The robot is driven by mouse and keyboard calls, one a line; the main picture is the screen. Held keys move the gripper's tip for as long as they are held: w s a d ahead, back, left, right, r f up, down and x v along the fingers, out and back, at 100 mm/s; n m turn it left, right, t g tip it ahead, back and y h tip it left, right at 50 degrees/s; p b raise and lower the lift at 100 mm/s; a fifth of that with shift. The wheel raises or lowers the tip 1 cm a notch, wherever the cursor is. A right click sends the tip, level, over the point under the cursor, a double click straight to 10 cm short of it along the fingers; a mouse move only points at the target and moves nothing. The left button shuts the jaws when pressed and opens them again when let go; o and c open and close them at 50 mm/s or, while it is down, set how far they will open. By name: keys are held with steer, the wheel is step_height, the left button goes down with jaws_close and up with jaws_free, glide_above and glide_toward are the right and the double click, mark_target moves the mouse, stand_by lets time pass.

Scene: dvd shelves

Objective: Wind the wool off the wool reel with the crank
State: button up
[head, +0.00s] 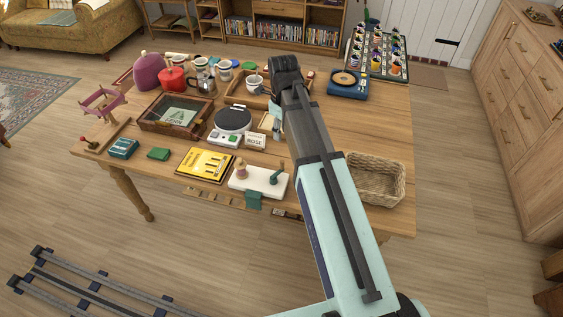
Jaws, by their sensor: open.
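What looks like the wool reel (103,104) is an open purple-pink frame at the far left of the table. It stands over a wooden base (108,134), and a small red-knobbed handle (84,140), which looks like a crank, is at the base's left end. How the wool lies on the frame is too small to tell. My gripper (277,131) is open, mostly hidden by my forearm, over the middle of the table and well right of the reel.
A glass-topped wooden case (177,114), a round-topped scale (233,122) and a yellow board (205,163) lie between reel and gripper. A wicker basket (376,183) stands at the right. A purple dome (147,72) and red pot (172,79) stand behind. The right tabletop is partly clear.

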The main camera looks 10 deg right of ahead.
mark_target(282, 161)
step_height(282, 161, down, 16)
steer(key=p, duration=0.4)
steer(key=shift+r, duration=0.1)
stand_by(0.3)
jaws_close()
